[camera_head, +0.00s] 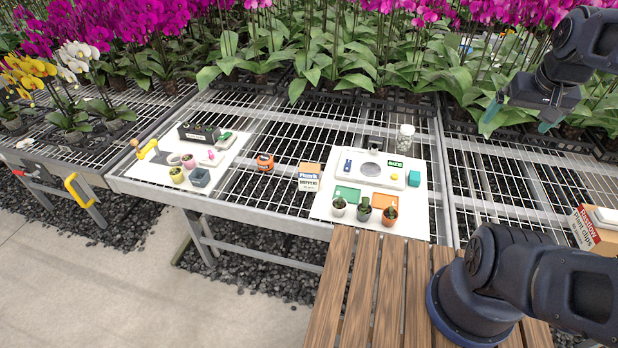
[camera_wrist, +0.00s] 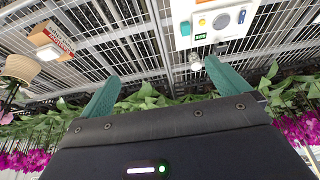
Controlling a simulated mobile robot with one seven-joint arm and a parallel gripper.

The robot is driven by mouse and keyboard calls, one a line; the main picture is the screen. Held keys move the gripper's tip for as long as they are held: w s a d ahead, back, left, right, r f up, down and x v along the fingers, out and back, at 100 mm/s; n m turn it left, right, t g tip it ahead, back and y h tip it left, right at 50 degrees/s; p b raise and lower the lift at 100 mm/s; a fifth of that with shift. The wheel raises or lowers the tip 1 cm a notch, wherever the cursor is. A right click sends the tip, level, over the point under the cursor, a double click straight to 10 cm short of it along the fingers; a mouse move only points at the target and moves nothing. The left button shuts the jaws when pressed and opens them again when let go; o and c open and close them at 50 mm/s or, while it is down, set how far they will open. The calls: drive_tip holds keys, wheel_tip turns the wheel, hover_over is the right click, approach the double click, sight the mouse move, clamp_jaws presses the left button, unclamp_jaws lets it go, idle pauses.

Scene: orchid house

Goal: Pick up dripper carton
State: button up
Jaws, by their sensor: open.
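The dripper carton (camera_head: 309,177) is a small box with an orange-brown top and a white, blue and red label reading "DRIPPERS". It stands on the wire bench in the head view, between two white boards. I do not see it in the wrist view. My gripper (camera_head: 520,116) is open and empty, high at the right of the head view, well away to the right of the carton. The wrist view shows its two teal fingers (camera_wrist: 163,76) spread apart with nothing between them.
An orange tape-like roll (camera_head: 265,162) lies left of the carton. Close to its right, the right white board (camera_head: 325,204) holds several pots and a device. The left board (camera_head: 148,168) holds more small items. Another labelled carton (camera_head: 583,232) stands far right. Orchids line the back.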

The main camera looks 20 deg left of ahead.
drive_tip(key=c, duration=0.6)
drive_tip(key=shift+o, duration=0.2)
